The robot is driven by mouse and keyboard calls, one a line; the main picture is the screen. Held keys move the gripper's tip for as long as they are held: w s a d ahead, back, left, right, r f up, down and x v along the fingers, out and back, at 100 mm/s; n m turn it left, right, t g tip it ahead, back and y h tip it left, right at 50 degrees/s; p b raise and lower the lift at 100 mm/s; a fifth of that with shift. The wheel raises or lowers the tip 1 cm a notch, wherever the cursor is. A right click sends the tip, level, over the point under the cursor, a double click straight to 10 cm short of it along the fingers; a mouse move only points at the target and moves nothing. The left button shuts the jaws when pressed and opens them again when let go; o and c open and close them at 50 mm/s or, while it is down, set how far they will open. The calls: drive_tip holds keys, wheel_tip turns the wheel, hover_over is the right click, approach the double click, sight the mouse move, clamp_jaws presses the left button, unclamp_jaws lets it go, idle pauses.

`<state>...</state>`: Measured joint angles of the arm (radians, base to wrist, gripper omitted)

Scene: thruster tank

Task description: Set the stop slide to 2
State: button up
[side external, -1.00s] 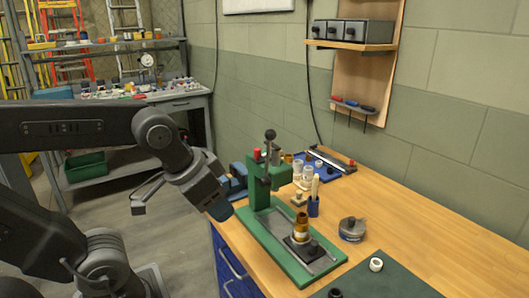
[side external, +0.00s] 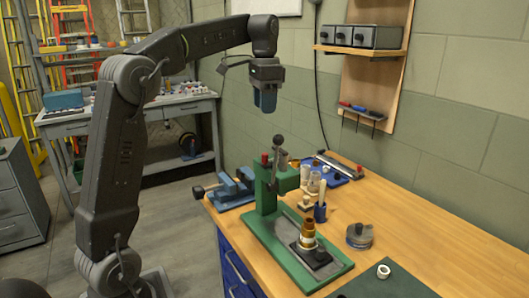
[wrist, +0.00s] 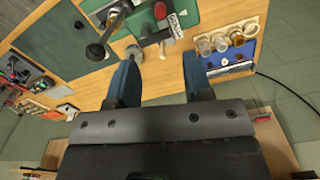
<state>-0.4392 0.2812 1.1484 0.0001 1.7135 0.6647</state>
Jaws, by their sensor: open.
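The green press (side external: 268,190) stands on the wooden bench, with a black-knobbed lever and a red knob on top. It also shows at the top of the wrist view (wrist: 180,10). A grey slide track (side external: 285,228) runs along its green base. A dark block (side external: 313,256) sits at the near end of the track and carries a brass part (side external: 308,235). I cannot tell which piece is the stop slide, and no numbers are readable. My gripper (side external: 265,108) hangs above and behind the press, pointing down. Its blue fingers are apart and empty in the wrist view (wrist: 161,75).
A blue vise (side external: 235,188) stands left of the press. Jars (side external: 314,180), a blue cup (side external: 320,212) and a round grey tin (side external: 359,236) stand to its right. A shelf with drawers (side external: 365,37) is on the wall. The bench's right side is mostly clear.

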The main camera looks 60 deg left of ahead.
sight(264, 153)
wheel_tip(264, 153, down, 14)
drive_tip(key=shift+r, duration=0.15)
idle(0.3)
drive_tip(key=shift+c, duration=0.2)
clamp_jaws()
idle(0.3)
